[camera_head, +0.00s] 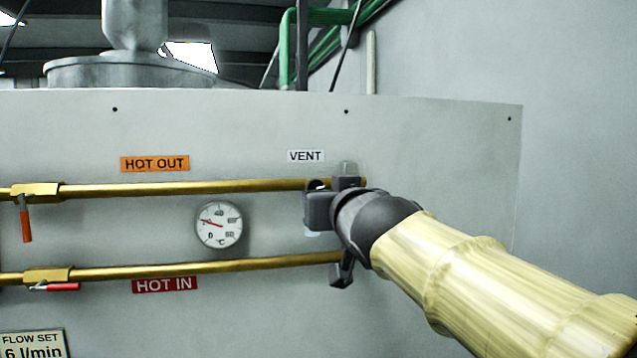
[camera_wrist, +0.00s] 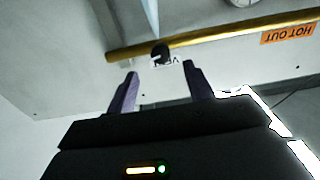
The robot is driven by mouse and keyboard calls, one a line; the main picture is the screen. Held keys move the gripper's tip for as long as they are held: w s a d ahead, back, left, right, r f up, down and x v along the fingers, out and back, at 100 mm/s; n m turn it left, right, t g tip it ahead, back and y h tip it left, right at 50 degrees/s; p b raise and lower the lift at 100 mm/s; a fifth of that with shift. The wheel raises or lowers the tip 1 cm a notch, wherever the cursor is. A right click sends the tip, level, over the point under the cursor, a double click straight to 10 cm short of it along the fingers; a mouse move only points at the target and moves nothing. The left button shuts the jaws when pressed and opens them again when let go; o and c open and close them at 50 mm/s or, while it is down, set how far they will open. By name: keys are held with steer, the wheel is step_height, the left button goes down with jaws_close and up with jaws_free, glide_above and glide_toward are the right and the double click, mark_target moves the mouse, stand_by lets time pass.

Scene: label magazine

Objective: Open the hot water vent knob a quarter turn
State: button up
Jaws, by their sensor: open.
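The vent knob (camera_wrist: 160,53) is small, round and black, with a pale mark, on the brass hot-out pipe in the wrist view. In the head view a dark part of the knob (camera_head: 317,184) shows at the pipe's right end, partly hidden by my gripper. The VENT label (camera_head: 305,156) is above it. My gripper (camera_head: 332,192) is in front of the panel at the knob. In the wrist view my gripper (camera_wrist: 161,80) is open, its two fingers apart and empty. The knob appears beyond the fingertips, between them; I see no contact.
The upper brass pipe (camera_head: 190,188) and lower brass pipe (camera_head: 200,268) run across the grey panel (camera_head: 430,140). A dial thermometer (camera_head: 219,224) sits between them. Valves with an orange handle (camera_head: 25,220) and a red handle (camera_head: 62,287) are at left. The panel right of the pipes is bare.

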mark_target(315, 187)
steer(key=x, duration=0.8)
steer(key=shift+c, duration=0.4)
steer(key=c, duration=0.9)
steer(key=shift+n, duration=0.4)
steer(key=n, duration=1.1)
steer(key=shift+w, duration=0.1)
steer(key=shift+n, duration=0.3)
